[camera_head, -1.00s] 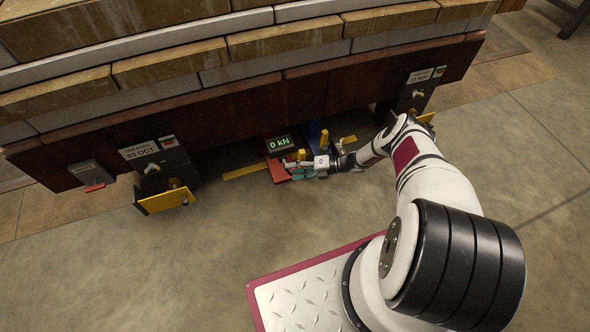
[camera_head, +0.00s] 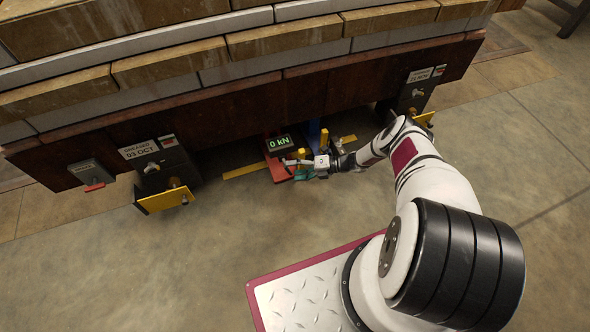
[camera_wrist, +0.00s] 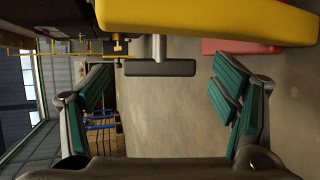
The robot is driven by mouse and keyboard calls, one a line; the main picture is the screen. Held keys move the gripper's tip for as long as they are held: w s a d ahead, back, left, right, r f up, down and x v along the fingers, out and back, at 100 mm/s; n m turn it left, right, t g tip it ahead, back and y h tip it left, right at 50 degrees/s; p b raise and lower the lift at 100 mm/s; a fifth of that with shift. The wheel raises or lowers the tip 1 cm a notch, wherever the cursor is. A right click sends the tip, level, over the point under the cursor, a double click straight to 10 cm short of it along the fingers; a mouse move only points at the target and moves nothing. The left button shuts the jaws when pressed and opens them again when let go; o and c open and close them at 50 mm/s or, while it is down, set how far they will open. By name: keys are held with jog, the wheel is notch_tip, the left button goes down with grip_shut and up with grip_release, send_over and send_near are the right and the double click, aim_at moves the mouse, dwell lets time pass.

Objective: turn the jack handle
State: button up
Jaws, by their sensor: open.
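The jack handle (camera_wrist: 160,68) is a dark crossbar on a short grey shaft, seen in the wrist view. The shaft comes out of a yellow block (camera_wrist: 210,18), with part of a red base (camera_wrist: 240,46) beside it. My gripper (camera_wrist: 163,75) is open, with a green-padded finger on each side of the handle and clear gaps to both. I cannot tell how far the fingertips reach past the bar. In the head view my gripper (camera_head: 298,169) is low beside the jack's red base (camera_head: 279,172), and the handle is too small to make out.
A display (camera_head: 279,143) reads 0 kN. The heavy stack's dark beam (camera_head: 240,113) overhangs the jack closely. Black supports with yellow plates stand left (camera_head: 165,198) and right (camera_head: 424,117). Open floor (camera_head: 130,270) lies in front.

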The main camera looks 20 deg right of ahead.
jog(key=v, duration=1.2)
